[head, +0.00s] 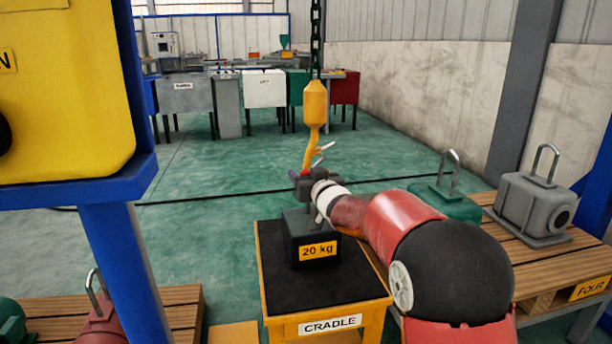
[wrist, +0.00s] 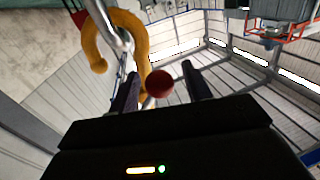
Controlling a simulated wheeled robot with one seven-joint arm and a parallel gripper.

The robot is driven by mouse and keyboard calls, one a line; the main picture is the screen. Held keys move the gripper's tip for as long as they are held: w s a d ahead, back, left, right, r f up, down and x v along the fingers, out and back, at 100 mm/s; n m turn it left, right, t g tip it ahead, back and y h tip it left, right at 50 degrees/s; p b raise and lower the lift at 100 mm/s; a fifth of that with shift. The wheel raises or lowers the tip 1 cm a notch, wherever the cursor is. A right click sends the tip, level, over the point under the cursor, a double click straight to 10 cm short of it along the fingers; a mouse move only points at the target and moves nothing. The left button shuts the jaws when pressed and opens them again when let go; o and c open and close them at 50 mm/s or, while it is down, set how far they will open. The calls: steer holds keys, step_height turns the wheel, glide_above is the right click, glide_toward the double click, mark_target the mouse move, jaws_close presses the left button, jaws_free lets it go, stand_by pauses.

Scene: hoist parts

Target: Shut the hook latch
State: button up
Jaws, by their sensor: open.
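The yellow hook (head: 312,125) hangs from a chain above the dark 20 kg weight (head: 300,245) on the cradle. A silver bar, seemingly the latch (head: 322,152), sticks out to the right of the hook, apart from its tip. My gripper (head: 303,180) is at the hook's lower end, just above the weight, and hides part of it. In the wrist view the hook (wrist: 140,45) curves beside a thick silver bar (wrist: 108,22). A red ball-shaped knob (wrist: 160,84) shows between the open fingers of my gripper (wrist: 160,72); I cannot tell whether they touch it.
The yellow cradle (head: 330,325) with a black top stands below the hook. A pallet table (head: 550,265) on the right holds a grey weight (head: 535,205) and a green weight (head: 447,203). A blue post (head: 125,265) stands at left.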

jaws_close()
steer(key=shift+r+m, duration=0.1)
steer(key=shift+m, duration=0.2)
steer(key=m, duration=0.1)
steer(key=a+r+m+b, duration=0.1)
steer(key=m, duration=0.1)
steer(key=shift+s+r+m+t, duration=0.15)
steer(key=shift+r+m+t, duration=0.15)
steer(key=shift+t, duration=0.1)
step_height(320, 180, up, 4)
steer(key=m+b, duration=0.1)
steer(key=m, duration=0.2)
steer(key=m+t+b, duration=0.1)
steer(key=m+b, duration=0.1)
steer(key=m, duration=0.1)
steer(key=m+h+b, duration=0.1)
steer(key=m, duration=0.3)
steer(key=shift+r+t+b, duration=0.25)
steer(key=shift+t+b, duration=0.15)
steer(key=shift+d+r+m+t+h+b, duration=0.2)
steer(key=shift+r+m+b, duration=0.25)
steer(key=shift+m, duration=0.5)
steer(key=shift+d+r+m+t+h+b, duration=0.15)
steer(key=shift+r+m+h+b, duration=0.25)
steer(key=shift+m, duration=0.6)
steer(key=shift+d+r+m+t+h+b, duration=0.1)
steer(key=shift+d+r+m+h+b, duration=0.25)
steer(key=shift+m, duration=0.6)
steer(key=shift+w+a, duration=0.1)
steer(key=shift+w, duration=0.1)
